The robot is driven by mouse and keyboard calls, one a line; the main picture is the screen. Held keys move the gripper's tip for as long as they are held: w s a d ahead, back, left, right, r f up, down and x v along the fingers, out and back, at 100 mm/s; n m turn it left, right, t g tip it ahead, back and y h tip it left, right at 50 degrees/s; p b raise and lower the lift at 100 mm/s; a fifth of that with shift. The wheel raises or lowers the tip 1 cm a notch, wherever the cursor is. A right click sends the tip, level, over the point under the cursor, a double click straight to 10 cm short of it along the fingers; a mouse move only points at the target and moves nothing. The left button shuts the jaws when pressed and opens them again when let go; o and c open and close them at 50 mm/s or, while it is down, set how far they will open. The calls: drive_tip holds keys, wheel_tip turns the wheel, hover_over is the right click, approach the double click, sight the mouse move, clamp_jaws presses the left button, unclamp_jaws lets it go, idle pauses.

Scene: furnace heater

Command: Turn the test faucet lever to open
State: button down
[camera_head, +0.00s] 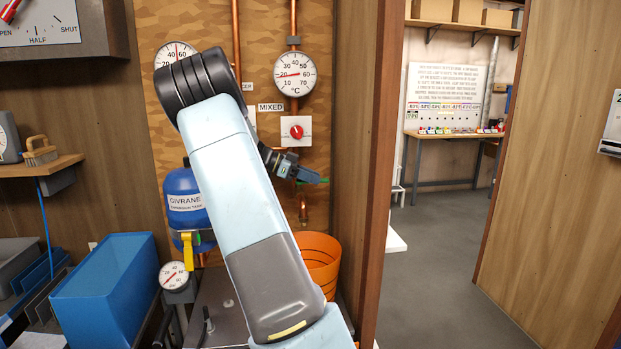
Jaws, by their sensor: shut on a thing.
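My gripper (307,176) is in front of the plywood panel, reaching right from behind my pale blue arm. It is shut at a small green lever (323,181), whose end shows just past the fingertips. The lever sits at the test faucet, and the faucet's copper spout (303,211) points down below the gripper. My gripper hides most of the faucet body, so the lever's exact angle is hard to tell.
An orange bucket (322,262) stands below the spout. Above are a red knob (296,131) and the MIXED dial (295,74). A blue tank (185,196) and yellow lever (188,252) are left. A wooden post borders the panel's right; an open doorway lies beyond.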

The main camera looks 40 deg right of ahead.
drive_tip(key=c, duration=1)
unclamp_jaws()
drive_tip(key=w+a+r, duration=0.1)
drive_tip(key=w+a, duration=0.8)
drive_tip(key=a, duration=0.2)
drive_tip(key=shift+w+a, duration=0.2)
drive_tip(key=shift+a, duration=0.05)
